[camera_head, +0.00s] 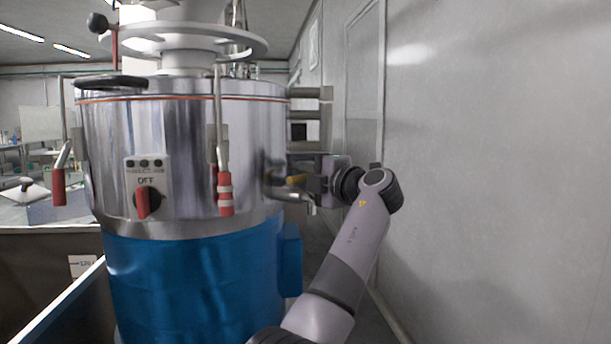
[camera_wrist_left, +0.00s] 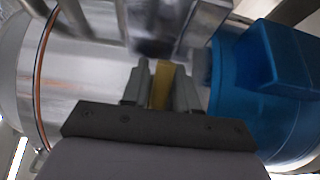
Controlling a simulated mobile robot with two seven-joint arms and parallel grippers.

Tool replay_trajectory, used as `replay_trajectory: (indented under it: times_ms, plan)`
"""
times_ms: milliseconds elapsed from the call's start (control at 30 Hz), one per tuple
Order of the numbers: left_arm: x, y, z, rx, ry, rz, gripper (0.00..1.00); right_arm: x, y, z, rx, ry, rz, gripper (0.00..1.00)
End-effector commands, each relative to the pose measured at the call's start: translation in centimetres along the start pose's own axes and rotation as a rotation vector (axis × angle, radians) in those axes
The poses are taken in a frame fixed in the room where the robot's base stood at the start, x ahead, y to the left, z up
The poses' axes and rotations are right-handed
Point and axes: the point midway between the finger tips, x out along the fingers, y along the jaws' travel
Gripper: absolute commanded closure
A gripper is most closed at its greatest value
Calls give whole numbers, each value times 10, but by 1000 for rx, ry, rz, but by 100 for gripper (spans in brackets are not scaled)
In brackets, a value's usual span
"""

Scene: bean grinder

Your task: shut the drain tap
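The drain tap (camera_head: 300,195) is a metal spout low on the right side of the steel grinder drum. Its yellow handle (camera_head: 294,179) shows partly beside my gripper, and also in the left wrist view (camera_wrist_left: 161,84), upright between the fingers. My left gripper (camera_wrist_left: 160,88) has its two grey fingers close on both sides of the yellow handle, with no clear gap. In the head view my left gripper (camera_head: 308,180) is at the tap, its fingers partly hidden. My right gripper is in neither view.
The steel drum (camera_head: 185,130) stands on a blue base (camera_head: 190,285) with a blue box (camera_head: 291,262) below the tap. A red OFF knob (camera_head: 147,202) and red-gripped levers (camera_head: 224,190) are on the front. A grey wall (camera_head: 490,180) bounds the right side.

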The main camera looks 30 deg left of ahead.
Motion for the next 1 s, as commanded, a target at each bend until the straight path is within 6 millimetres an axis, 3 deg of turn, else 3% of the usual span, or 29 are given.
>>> replay_trajectory:
  times_ms: [367,733,1000]
  plan:
    - [-3,0,0,0,-1,0,58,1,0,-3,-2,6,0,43]
    - [-57,-1,0,0,-1,1,58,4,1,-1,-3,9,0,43]
    - [-72,0,0,0,1,0,58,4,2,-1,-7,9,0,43]
